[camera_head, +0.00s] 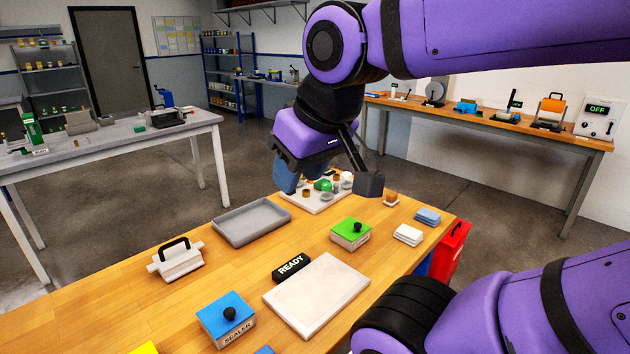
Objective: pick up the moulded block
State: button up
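My gripper (328,182) hangs over the far part of the wooden table, pointing down. Its dark right finger and blue-grey left finger stand wide apart, with nothing visible held between them. Below and behind it is a white tray (318,206) with several small pieces, among them a green one (323,185); the fingers partly hide it. I cannot tell for sure which piece is the moulded block.
On the table (125,270) are an empty grey tray (252,221), a handled white block (178,261), a green box (351,233), a blue SEALER box (226,319), a pale slab (316,294), a READY sign (291,267), white pads (408,235) and blue pads (428,216).

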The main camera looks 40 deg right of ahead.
aim_at(318, 185)
jog(key=l, duration=1.6)
jog(key=i+l, duration=0.15)
jog(key=l, duration=1.45)
